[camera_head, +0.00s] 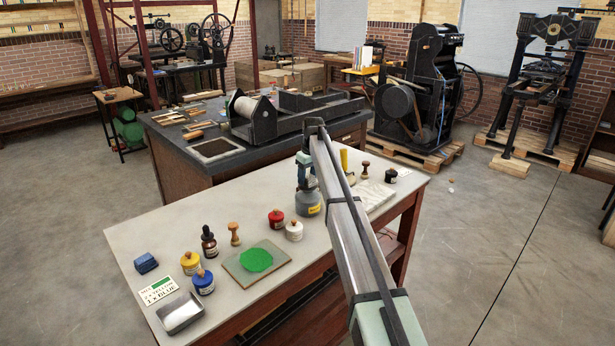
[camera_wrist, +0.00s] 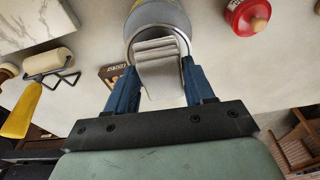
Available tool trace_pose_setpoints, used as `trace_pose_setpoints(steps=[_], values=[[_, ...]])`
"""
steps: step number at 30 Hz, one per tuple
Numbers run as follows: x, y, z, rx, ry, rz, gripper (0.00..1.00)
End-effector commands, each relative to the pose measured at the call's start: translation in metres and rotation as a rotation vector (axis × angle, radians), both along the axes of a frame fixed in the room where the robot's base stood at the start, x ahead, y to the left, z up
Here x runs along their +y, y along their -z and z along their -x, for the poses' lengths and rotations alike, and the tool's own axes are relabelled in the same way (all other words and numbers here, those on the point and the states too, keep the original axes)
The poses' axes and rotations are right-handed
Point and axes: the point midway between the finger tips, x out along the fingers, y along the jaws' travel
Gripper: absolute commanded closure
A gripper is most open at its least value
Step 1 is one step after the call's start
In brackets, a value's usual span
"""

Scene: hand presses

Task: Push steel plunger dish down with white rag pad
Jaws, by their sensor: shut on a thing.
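A grey plunger can (camera_head: 307,205) with a yellow label stands upright on the pale table near its middle. It also shows at the top of the wrist view (camera_wrist: 158,14). Its round steel plunger dish (camera_wrist: 128,44) is mostly covered by the pad from this angle. My gripper (camera_wrist: 158,75) has blue fingers shut on the folded white rag pad (camera_wrist: 160,62). In the head view my gripper (camera_head: 305,172) is directly over the can, pointing down. The pad overlaps the dish in the wrist view; I cannot tell whether it touches or presses it.
Near the can stand a red jar (camera_head: 276,219), a white jar (camera_head: 294,231) and a wooden stamp (camera_head: 234,234). A green-inked slab (camera_head: 256,262) lies in front. A yellow-handled roller (camera_wrist: 40,85) and marble slab (camera_head: 374,195) are on the other side.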

Motion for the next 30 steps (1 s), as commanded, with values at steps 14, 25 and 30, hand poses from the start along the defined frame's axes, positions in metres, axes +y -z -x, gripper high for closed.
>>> trace_pose_setpoints(steps=[14,25,30], values=[[-0.0001,0.0047,-0.0001,0.000,0.000,0.000,0.71],[0.0000,0.0083,-0.0001,0.000,0.000,0.000,0.71],[0.0000,0.0100,0.0000,0.000,0.000,0.000,0.71]])
